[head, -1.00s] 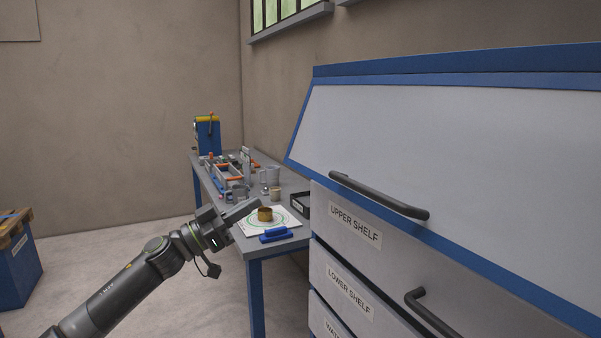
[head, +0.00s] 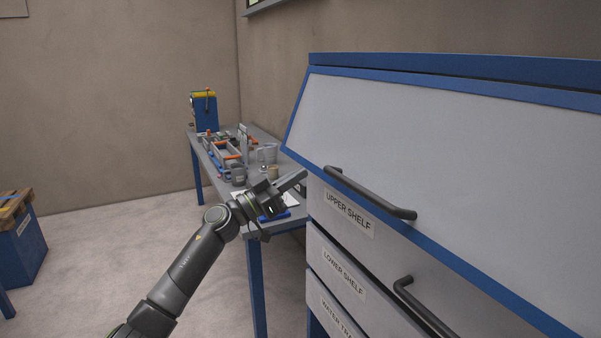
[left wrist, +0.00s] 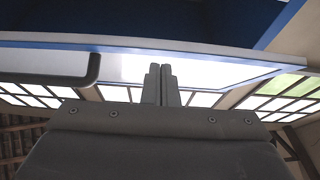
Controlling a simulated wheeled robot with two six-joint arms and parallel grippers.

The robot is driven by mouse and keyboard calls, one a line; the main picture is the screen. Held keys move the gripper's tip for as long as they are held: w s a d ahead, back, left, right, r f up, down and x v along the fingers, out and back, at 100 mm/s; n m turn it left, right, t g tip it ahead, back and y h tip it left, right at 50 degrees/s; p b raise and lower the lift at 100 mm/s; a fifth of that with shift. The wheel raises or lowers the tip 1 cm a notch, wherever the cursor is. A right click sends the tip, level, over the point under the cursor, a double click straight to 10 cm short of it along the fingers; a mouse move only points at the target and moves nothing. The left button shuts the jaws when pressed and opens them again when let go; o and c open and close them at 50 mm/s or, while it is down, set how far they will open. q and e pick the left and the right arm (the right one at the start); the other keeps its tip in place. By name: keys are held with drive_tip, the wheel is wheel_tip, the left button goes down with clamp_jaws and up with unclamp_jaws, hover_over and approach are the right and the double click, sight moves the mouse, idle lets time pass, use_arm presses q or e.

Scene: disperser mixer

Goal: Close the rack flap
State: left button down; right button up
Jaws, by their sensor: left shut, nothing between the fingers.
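The rack flap (head: 450,140) is a pale panel in a blue frame, slanting outward and down from the rack top; its lower edge overhangs the shelf fronts. A dark bar handle (head: 370,195) sits along its lower edge. My left gripper (head: 298,178) is shut and empty, near the flap's lower left corner; whether it touches is unclear. In the left wrist view the shut fingers (left wrist: 160,70) point up toward the flap's pale panel (left wrist: 205,72), with the handle (left wrist: 93,70) to their left. My right gripper is not in view.
Below the flap are the upper shelf front (head: 349,213) and lower shelf front (head: 342,273). A grey bench (head: 283,223) with an orange-handled rig, cups and a blue item stands behind my left gripper. A blue crate (head: 22,250) is far left. Floor between is clear.

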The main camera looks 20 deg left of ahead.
use_arm(q)
drive_tip(key=shift+w+d+f, duration=0.3)
drive_tip(key=shift+w+d, duration=0.15)
drive_tip(key=shift+w, duration=0.1)
drive_tip(key=shift+f+b, duration=0.15)
drive_tip(key=shift+b, duration=0.15)
drive_tip(key=w+d+f+t+h+b, duration=0.1)
drive_tip(key=w+d+f+t+b, duration=0.1)
drive_tip(key=w+d+b, duration=0.4)
drive_tip(key=w+f+b, duration=0.1)
drive_tip(key=w+b, duration=0.1)
drive_tip(key=b, duration=0.3)
drive_tip(key=shift+d+t+h, duration=0.15)
drive_tip(key=shift+t+h, duration=0.15)
drive_tip(key=shift+h, duration=0.1)
drive_tip(key=shift+r, duration=0.1)
